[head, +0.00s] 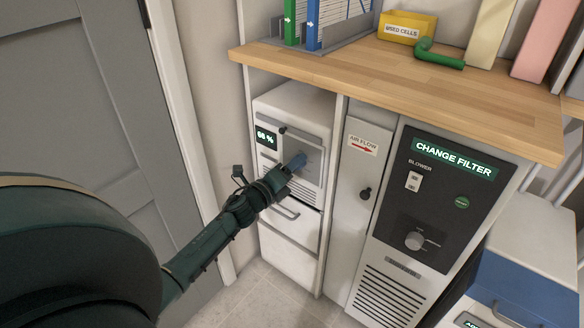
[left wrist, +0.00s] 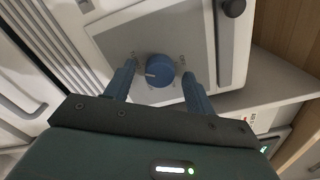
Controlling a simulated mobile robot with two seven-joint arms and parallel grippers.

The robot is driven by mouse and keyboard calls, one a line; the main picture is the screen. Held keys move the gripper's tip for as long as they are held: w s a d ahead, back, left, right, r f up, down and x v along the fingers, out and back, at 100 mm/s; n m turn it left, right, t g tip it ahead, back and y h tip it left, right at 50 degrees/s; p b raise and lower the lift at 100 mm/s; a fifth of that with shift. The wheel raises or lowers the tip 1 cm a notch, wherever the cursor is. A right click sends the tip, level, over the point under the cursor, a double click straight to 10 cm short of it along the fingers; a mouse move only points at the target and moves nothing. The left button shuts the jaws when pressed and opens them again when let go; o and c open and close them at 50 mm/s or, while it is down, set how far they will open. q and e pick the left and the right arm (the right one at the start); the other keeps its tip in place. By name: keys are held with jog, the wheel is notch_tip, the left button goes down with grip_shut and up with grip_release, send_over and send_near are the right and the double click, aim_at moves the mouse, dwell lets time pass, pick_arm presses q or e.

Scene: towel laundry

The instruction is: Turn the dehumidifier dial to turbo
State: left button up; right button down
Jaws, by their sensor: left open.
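The dehumidifier (head: 279,203) is a white cabinet under the wooden counter, with a small display reading about 68 %. Its dial (left wrist: 160,70) is a round blue knob with a pale pointer mark, on a grey panel in the left wrist view. In the head view my left gripper (head: 299,161) is at the panel and hides the dial. My right gripper is not in view.
A small dark knob (left wrist: 233,8) sits near the panel's edge. Right of the dehumidifier are a narrow AIR FLOW panel (head: 356,165) and a blower unit (head: 440,200) reading CHANGE FILTER. The wooden counter (head: 330,66) overhangs above. A grey door (head: 90,90) stands left.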

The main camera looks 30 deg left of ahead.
pick_arm(q)
jog(key=s+a+p, duration=0.1)
jog(key=s, duration=1.2)
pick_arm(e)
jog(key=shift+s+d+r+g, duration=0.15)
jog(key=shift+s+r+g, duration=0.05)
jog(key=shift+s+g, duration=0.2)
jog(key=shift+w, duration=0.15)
